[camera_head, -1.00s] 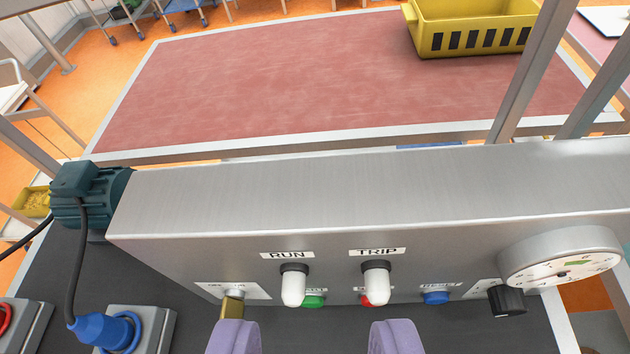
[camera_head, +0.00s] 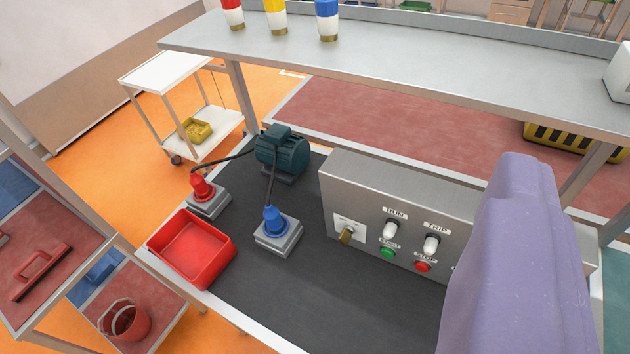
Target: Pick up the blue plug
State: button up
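The blue plug (camera_head: 275,222) stands upright in a grey socket box (camera_head: 278,240) on the dark bench top. A dark cable runs up from it to the green motor (camera_head: 282,152). My gripper (camera_head: 522,165) shows as one large purple finger shape at the right, close to the camera. It covers the right part of the control panel and appears well to the right of the plug. A second finger cannot be made out, so its opening is unclear. Nothing is seen held.
A red plug (camera_head: 202,187) in another grey socket stands left of the blue one. A red tray (camera_head: 190,249) sits at the bench's left edge. The metal control panel (camera_head: 372,182) stands to the right. A grey shelf (camera_head: 400,72) spans above. Bare bench lies in front of the sockets.

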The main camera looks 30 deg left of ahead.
aim_at(274, 224)
jog(key=j+u, duration=0.1)
jog(key=j, duration=0.5)
jog(key=i+j, duration=0.25)
jog(key=j, duration=0.2)
jog(key=i+j+u, duration=0.15)
jog(key=j, duration=0.3)
jog(key=i+j, duration=0.35)
jog(key=j+u, duration=0.05)
